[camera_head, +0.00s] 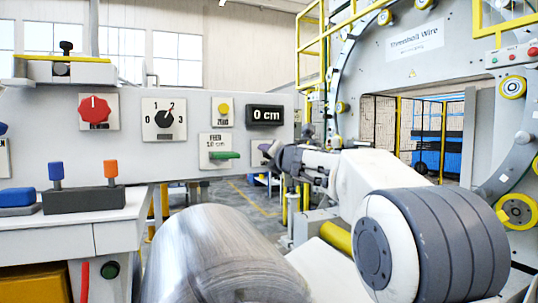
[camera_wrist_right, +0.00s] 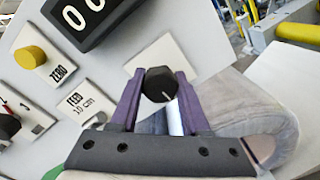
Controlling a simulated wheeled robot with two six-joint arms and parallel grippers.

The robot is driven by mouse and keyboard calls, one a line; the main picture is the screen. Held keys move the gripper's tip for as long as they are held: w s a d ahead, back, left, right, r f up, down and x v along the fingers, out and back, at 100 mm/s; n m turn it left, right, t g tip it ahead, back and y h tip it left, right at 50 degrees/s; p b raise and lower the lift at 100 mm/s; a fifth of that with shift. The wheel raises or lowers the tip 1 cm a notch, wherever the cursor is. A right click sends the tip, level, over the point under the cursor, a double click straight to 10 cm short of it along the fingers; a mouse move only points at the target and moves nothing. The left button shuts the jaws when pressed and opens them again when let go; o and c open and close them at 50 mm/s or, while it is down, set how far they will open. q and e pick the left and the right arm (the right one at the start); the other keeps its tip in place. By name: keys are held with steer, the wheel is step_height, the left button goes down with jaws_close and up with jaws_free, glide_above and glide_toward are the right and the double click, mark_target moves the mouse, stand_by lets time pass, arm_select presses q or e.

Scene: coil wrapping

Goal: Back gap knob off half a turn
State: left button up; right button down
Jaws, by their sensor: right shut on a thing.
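The gap knob appears to be the black faceted knob (camera_wrist_right: 160,84) with a short white line, on a pale plate at the panel's right end. In the wrist view the line points to the lower right. My right gripper (camera_wrist_right: 158,92) is shut on it, with a purple finger on each side. In the head view the right gripper (camera_head: 272,152) reaches the panel from the right and hides the knob; only part of its plate (camera_head: 258,158) shows. My left gripper is not in view.
A shiny steel coil (camera_head: 215,255) lies below.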

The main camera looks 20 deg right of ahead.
steer(key=shift+r, duration=0.1)
steer(key=shift+c, duration=1.9)
jaws_free()
steer(key=shift+w, duration=0.1)
steer(key=shift+s, duration=0.55)
steer(key=s+b, duration=0.1)
steer(key=s, duration=0.8)
steer(key=shift+s, duration=0.25)
steer(key=shift+a, duration=0.15)
